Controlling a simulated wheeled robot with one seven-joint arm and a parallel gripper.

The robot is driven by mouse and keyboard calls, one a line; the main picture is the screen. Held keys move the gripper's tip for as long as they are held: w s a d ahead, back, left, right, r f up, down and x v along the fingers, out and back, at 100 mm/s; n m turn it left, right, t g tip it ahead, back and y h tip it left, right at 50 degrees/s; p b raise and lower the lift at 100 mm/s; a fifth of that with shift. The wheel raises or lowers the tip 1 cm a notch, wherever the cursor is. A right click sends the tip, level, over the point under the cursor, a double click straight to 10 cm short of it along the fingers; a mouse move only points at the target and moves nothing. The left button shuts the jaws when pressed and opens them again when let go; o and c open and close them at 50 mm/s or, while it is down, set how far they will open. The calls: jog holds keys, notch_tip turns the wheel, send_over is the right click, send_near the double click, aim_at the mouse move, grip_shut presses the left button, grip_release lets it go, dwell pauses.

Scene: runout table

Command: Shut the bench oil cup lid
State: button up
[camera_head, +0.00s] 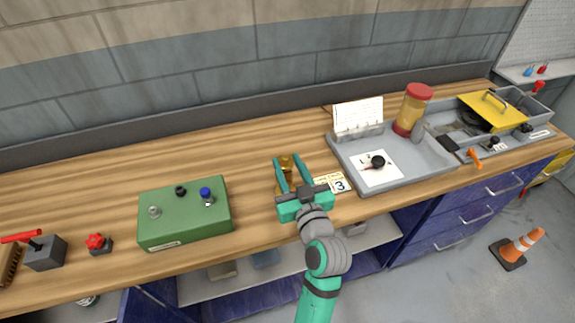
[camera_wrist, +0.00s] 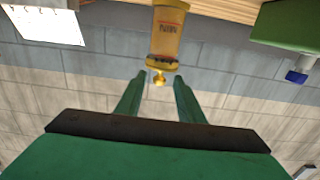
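The bench oil cup (camera_head: 286,162) is a small amber and brass cup standing on the wooden bench near the middle of the head view. In the wrist view, which looks upside down, the labelled amber oil cup body (camera_wrist: 168,30) shows at the top, with a brass rim and small round knob (camera_wrist: 159,78). I cannot tell how far the lid stands open. My gripper (camera_head: 289,164) is open at the cup, with its fingers on either side of it in the head view. In the wrist view my gripper (camera_wrist: 159,85) has an empty gap, with the knob appearing between the fingertips.
A green box (camera_head: 185,215) with knobs sits to the left. A card marked 3 (camera_head: 338,184) lies just right of my gripper. A grey tray (camera_head: 425,165) with a dial, a jar (camera_head: 412,112) and a notepad (camera_head: 358,115) stand further right. The wall is behind.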

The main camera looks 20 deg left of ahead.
jog(key=v, duration=1)
jog(key=shift+s+d, duration=0.2)
jog(key=shift+s, duration=0.15)
jog(key=s+d+f+m+h, duration=0.2)
jog(key=s+d+f+h, duration=0.25)
jog(key=f, duration=0.35)
jog(key=s+d+f+m+h, duration=0.3)
jog(key=s+d+f, duration=0.3)
jog(key=f, duration=0.1)
jog(key=s+a+f+m+h, duration=0.1)
jog(key=s, duration=0.8)
jog(key=s+a+f+h, duration=0.1)
jog(key=s+f, duration=0.1)
jog(key=s, duration=0.7)
jog(key=shift+s+f+m+t, duration=0.25)
jog(key=shift+m+t, duration=0.05)
jog(key=shift+m, duration=0.1)
